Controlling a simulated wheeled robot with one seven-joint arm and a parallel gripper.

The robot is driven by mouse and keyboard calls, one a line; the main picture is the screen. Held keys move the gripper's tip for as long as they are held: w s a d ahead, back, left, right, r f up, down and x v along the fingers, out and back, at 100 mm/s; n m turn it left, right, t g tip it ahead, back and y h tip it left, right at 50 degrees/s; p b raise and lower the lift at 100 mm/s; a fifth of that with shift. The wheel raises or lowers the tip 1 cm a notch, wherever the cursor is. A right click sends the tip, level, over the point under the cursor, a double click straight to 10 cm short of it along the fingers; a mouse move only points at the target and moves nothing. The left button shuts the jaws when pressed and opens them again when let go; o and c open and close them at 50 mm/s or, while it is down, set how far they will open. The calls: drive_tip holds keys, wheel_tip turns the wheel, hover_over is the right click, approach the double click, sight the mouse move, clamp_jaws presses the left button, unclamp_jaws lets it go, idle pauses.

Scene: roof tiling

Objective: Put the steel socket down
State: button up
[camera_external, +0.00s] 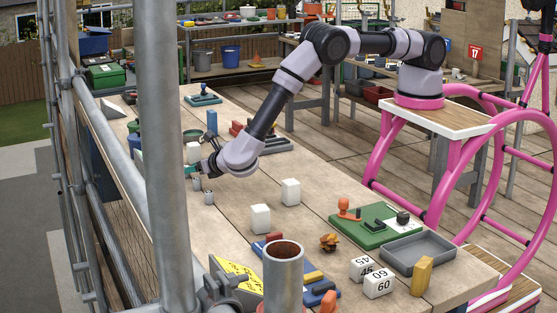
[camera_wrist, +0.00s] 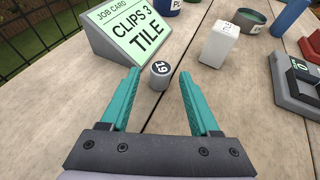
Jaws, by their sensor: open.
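My gripper (camera_wrist: 159,76) is open, with its two teal fingers spread apart. A small grey steel socket (camera_wrist: 160,68), with a dark number on its round top, stands upright on the wooden bench between and just beyond the fingertips in the wrist view. Clear space shows between it and each finger. In the external view my gripper (camera_external: 190,171) is low over the left side of the bench.
A job card wedge (camera_wrist: 140,30) reading "CLIPS 3 TILE" stands just behind the socket. A white block (camera_wrist: 219,45), a green-rimmed round dish (camera_wrist: 249,20) and a grey tray (camera_wrist: 297,85) lie to the right. A scaffold pole (camera_external: 168,130) hides part of the bench.

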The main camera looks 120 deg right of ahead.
drive_tip(key=v, duration=0.9)
drive_tip(key=shift+d+r, duration=0.1)
drive_tip(key=shift+r, duration=0.4)
drive_tip(key=s+r+m+g+y, duration=0.25)
drive_tip(key=s+r+m, duration=0.55)
drive_tip(key=r, duration=0.7)
drive_tip(key=s+r+m+g+y, duration=0.1)
drive_tip(key=s+r+m+y, duration=0.45)
drive_tip(key=s+r, duration=0.75)
drive_tip(key=s+a+r+m+t+y, duration=0.1)
drive_tip(key=s+a+r+m+y, duration=0.1)
drive_tip(key=s, duration=0.7)
drive_tip(key=s+a+r+m+t+y, duration=0.2)
drive_tip(key=s+a+r+m, duration=0.2)
drive_tip(key=s+r+m, duration=0.3)
drive_tip(key=s+a+r+m+t+y, duration=0.2)
drive_tip(key=s+a+r+m, duration=0.2)
drive_tip(key=s, duration=0.7)
drive_tip(key=shift+r+y, duration=0.3)
drive_tip(key=shift+r, duration=0.4)
drive_tip(key=shift+w, duration=0.1)
